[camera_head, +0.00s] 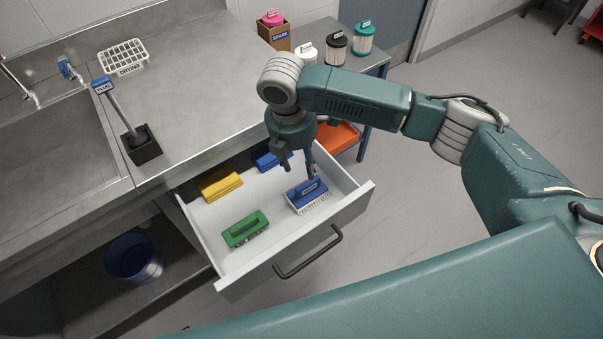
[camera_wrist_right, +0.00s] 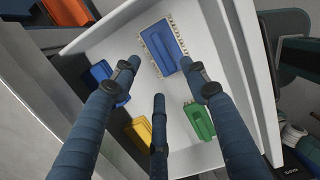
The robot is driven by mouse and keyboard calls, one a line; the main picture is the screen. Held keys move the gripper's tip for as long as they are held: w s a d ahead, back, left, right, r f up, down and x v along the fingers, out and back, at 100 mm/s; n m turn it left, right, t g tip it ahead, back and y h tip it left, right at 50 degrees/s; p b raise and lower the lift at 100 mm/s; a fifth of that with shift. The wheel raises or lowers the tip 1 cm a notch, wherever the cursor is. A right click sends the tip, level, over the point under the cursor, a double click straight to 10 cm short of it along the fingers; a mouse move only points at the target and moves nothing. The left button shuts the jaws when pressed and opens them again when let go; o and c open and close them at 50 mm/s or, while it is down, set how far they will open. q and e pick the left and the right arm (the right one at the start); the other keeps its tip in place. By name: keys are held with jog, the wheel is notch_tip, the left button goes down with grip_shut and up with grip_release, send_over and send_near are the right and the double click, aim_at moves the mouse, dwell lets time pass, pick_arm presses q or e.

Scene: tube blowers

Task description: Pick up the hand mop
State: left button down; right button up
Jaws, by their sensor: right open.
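A blue-backed piece with a pale fringe (camera_head: 307,196), which looks like the hand mop, lies in the right front part of the open drawer (camera_head: 262,272). Its label is too small to read. It also shows in the right wrist view (camera_wrist_right: 168,46), beyond the fingertips. My right gripper (camera_head: 298,168) hangs open and empty over the drawer, just above and behind this piece. The right wrist view shows its three fingers (camera_wrist_right: 158,76) spread apart, with one tip close to the blue piece's edge in the picture. My left gripper is not in view.
The drawer also holds a green brush (camera_head: 245,229), a yellow block (camera_head: 219,185) and another blue piece (camera_head: 271,160) at the back. The drawer's walls rise around them. The steel counter (camera_head: 200,100) overhangs the back. A blue bucket (camera_head: 133,257) stands below left.

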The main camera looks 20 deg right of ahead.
aim_at(306, 182)
jog(key=f, duration=0.5)
jog(key=shift+w+d+f, duration=0.1)
jog(key=shift+d, duration=0.3)
jog(key=shift+f+p, duration=0.3)
jog(key=shift+f, duration=0.05)
jog(key=f, duration=0.2)
jog(key=d+f, duration=0.1)
jog(key=f, duration=0.1)
jog(key=shift+f+p, duration=0.3)
jog(key=shift+p, duration=0.05)
jog(key=shift+a, duration=0.1)
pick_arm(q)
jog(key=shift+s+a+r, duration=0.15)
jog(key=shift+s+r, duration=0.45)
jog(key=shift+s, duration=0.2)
pick_arm(e)
grip_shut()
